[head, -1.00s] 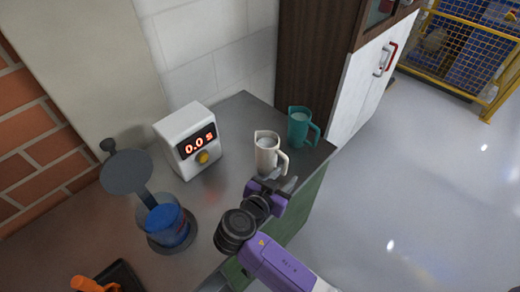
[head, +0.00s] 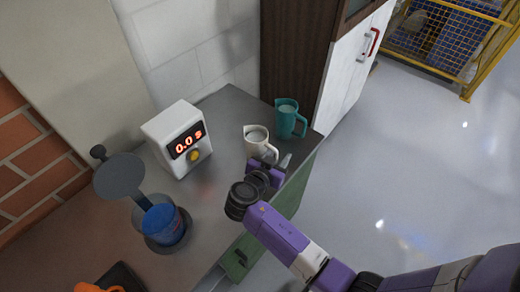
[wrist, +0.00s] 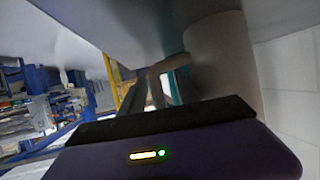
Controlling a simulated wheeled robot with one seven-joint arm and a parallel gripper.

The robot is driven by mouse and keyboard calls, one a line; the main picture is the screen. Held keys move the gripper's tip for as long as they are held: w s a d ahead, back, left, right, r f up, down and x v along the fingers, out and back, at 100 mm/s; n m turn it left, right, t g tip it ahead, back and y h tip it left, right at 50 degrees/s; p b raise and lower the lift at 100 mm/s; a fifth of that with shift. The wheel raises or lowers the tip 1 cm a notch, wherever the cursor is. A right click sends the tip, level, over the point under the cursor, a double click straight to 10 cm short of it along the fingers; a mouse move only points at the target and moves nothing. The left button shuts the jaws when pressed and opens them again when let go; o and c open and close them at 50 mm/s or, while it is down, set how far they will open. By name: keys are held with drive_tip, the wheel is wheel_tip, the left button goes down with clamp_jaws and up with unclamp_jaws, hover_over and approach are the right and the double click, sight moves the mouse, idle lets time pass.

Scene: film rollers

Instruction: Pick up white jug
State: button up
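The white jug (head: 256,141) stands upright on the grey counter, with its handle toward the front right. It holds something pale. In the wrist view the jug's body (wrist: 225,60) fills the upper right, blurred, with its handle left of it. My gripper (head: 278,164) is right at the handle side of the jug.
A teal jug (head: 286,121) stands close behind and right of the white one. A white timer box (head: 168,133) is to the left. A blue-filled beaker (head: 162,222) stands front left. The counter (head: 224,108) ends just right of the jugs, above open floor.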

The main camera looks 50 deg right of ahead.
drive_tip(key=shift+c, duration=0.5)
clamp_jaws()
drive_tip(key=shift+r, duration=0.1)
idle(0.8)
